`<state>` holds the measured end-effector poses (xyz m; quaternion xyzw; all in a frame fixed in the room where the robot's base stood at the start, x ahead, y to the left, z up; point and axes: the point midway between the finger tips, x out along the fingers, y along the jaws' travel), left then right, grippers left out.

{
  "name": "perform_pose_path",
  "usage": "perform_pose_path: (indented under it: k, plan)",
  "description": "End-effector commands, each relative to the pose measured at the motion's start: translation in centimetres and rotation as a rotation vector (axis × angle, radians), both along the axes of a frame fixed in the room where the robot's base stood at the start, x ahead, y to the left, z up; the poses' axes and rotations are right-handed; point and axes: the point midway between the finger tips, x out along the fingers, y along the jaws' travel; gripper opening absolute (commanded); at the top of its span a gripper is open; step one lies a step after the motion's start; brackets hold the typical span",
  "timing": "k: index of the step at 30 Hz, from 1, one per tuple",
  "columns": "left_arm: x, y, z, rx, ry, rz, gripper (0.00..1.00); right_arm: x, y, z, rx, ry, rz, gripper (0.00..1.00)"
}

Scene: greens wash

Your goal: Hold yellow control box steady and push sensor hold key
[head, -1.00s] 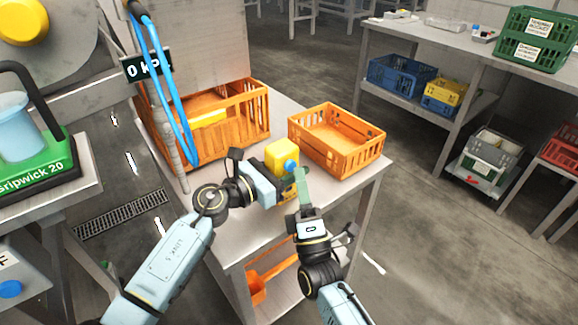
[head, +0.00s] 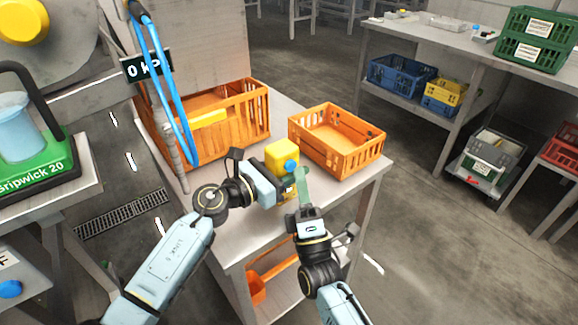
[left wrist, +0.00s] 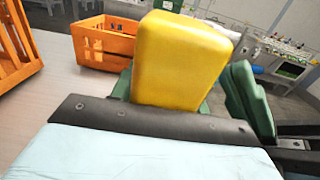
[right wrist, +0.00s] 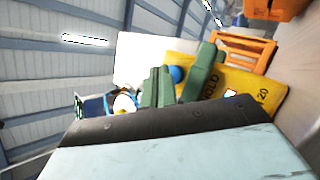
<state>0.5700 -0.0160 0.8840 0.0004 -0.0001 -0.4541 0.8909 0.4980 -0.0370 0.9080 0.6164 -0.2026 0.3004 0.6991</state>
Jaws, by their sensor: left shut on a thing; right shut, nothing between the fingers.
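The yellow control box (head: 281,153) is upright above the front part of the table, with a blue button (head: 291,166) on its right-facing side. My left gripper (head: 284,186) is shut on the box; the left wrist view shows the box (left wrist: 180,60) rising above the green fingers. My right gripper (head: 303,182) is shut and empty, its green fingertips just right of the box's button side. In the right wrist view, the box (right wrist: 235,88) shows dark lettering including "HOLD", partly covered by a green finger. The blue button (right wrist: 175,74) shows there too. I cannot tell whether the fingertips touch the box.
An orange crate (head: 340,158) stands behind and right of the box. A larger orange crate (head: 250,112) stands behind left, near blue hoses (head: 168,85) and a display reading 0. The table's front edge lies below my grippers. A shelf unit (head: 420,50) with crates is farther right.

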Motion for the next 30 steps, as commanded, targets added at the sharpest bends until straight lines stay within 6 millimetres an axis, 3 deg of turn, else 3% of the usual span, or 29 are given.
perform_pose_path:
  k: [8, 24, 30]
  plan:
    - [0.0, 0.0, -0.1, 0.000, 0.001, -0.001, 0.17, -0.2, -0.1, 0.0, 0.000, 0.001, 0.000, 0.00]
    - [0.0, 0.0, -0.1, 0.000, 0.001, 0.000, 0.17, -4.3, -3.2, -0.1, 0.000, 0.001, 0.000, 0.00]
    - [0.0, 0.0, 0.0, 0.000, 0.001, 0.000, 0.17, -4.9, -3.6, 0.0, -0.001, 0.000, 0.001, 0.00]
